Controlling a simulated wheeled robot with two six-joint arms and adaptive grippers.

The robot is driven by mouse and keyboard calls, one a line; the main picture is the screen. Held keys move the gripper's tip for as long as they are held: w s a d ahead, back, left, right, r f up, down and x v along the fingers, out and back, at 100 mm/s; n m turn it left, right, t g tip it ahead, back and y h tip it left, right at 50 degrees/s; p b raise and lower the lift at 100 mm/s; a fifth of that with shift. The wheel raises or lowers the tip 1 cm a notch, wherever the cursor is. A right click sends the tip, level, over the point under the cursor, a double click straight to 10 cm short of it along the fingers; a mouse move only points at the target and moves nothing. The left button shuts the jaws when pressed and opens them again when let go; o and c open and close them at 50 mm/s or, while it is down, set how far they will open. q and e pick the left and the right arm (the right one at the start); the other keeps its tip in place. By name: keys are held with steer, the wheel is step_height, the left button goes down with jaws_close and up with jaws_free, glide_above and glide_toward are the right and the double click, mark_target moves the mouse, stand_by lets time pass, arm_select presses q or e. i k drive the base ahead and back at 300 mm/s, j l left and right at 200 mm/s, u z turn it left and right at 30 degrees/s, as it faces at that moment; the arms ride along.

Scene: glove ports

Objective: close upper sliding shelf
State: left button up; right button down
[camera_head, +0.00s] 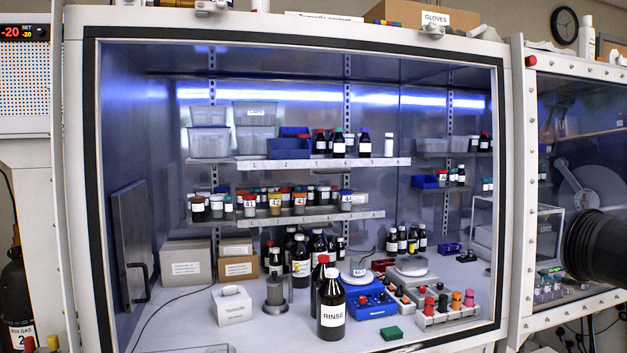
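The upper shelf (394,162) is a white board with a numbered front edge, inside the glove box at the back wall. It holds clear lidded bins (209,140), blue bins (287,147) and several dark bottles (339,143). Its right end reaches farther right than that of the lower shelf (300,219), which also has a numbered edge and carries a row of small jars (275,204). I cannot tell exactly how far the upper shelf is slid out. Neither of my grippers is in view.
The box's frame (78,200) surrounds the shelves. A dark RINSE bottle (331,308), a blue stirrer (368,304), a white carrier (232,305) and cartons (187,263) stand on the floor below. A handled door (130,245) is at left; a black glove port (598,248) is at far right.

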mark_target(319, 165)
steer(key=i+l+u, duration=0.2)
steer(key=i, duration=0.3)
steer(key=i+l+u, duration=0.25)
steer(key=i+l, duration=0.15)
